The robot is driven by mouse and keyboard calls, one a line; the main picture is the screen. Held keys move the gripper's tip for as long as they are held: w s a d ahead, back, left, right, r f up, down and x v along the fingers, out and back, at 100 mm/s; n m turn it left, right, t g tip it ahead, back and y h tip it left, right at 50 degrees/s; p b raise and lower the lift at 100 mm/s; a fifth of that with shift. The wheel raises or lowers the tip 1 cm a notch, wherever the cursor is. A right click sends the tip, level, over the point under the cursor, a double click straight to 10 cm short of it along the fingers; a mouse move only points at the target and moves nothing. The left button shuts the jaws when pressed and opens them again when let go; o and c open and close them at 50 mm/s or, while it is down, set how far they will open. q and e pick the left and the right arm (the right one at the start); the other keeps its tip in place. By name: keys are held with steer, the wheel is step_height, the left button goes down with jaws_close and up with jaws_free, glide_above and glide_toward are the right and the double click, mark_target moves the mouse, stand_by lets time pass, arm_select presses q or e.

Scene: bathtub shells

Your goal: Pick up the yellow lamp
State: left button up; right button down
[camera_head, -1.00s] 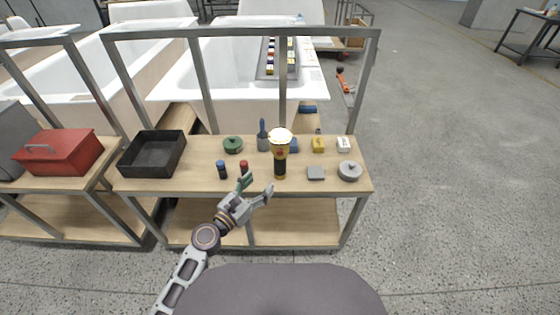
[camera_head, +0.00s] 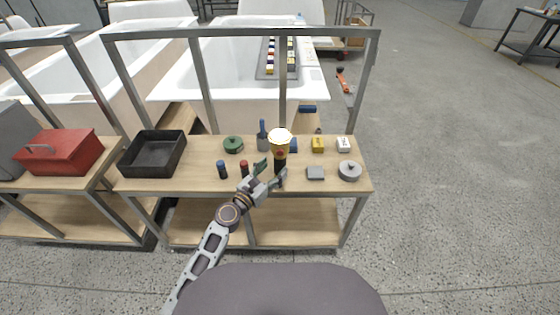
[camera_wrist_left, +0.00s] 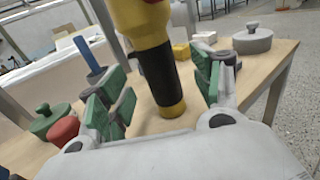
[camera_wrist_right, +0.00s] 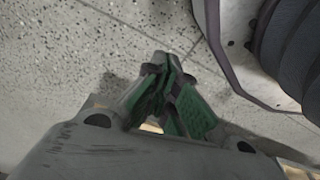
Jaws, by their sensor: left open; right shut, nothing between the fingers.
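The yellow lamp (camera_head: 280,145), a torch with a black grip and a wide head, stands upright on the wooden workbench (camera_head: 190,177). My left gripper (camera_head: 274,172) is open at the lower part of the lamp. In the left wrist view the lamp's black grip (camera_wrist_left: 158,75) and yellow base stand between the open green-padded fingers, with gaps on both sides. The lamp's top is cut off in that view. My right gripper (camera_wrist_right: 168,100) shows only in the right wrist view, shut and empty, over the grey floor.
A red-capped item (camera_head: 244,168) and a blue-capped one (camera_head: 222,169) stand left of the lamp. A grey block (camera_head: 315,173) and a round lidded grey pot (camera_head: 349,171) are to its right. A green round item (camera_head: 233,144) and a blue-handled tool (camera_head: 262,134) stand behind. Metal posts frame the bench.

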mark_target(276, 165)
arm_select(q)
steer(key=shift+w+d, duration=0.1)
steer(key=shift+w, duration=0.1)
stand_by(0.3)
steer(key=shift+w+d, duration=0.2)
steer(key=shift+w, duration=0.1)
steer(key=shift+f+b+x, duration=0.2)
steer(key=shift+b+x, duration=0.1)
steer(key=shift+x, duration=1.1)
steer(key=shift+w+d, duration=0.2)
steer(key=shift+w, duration=0.35)
steer(key=shift+w+d, duration=0.1)
steer(key=shift+w, duration=0.05)
arm_select(e)
steer(key=shift+w+a+r, duration=0.1)
steer(key=shift+a+r, duration=0.1)
steer(key=shift+r, duration=0.3)
steer(key=shift+a+r, duration=0.2)
steer(key=shift+r, duration=0.25)
steer(key=shift+w+r, duration=0.1)
steer(key=shift+w, duration=0.2)
arm_select(q)
steer(key=c, duration=1.2)
steer(key=shift+c, duration=0.2)
arm_select(e)
steer(key=shift+w, duration=0.2)
arm_select(q)
steer(key=shift+r, duration=0.15)
arm_select(e)
steer(key=shift+s, duration=0.2)
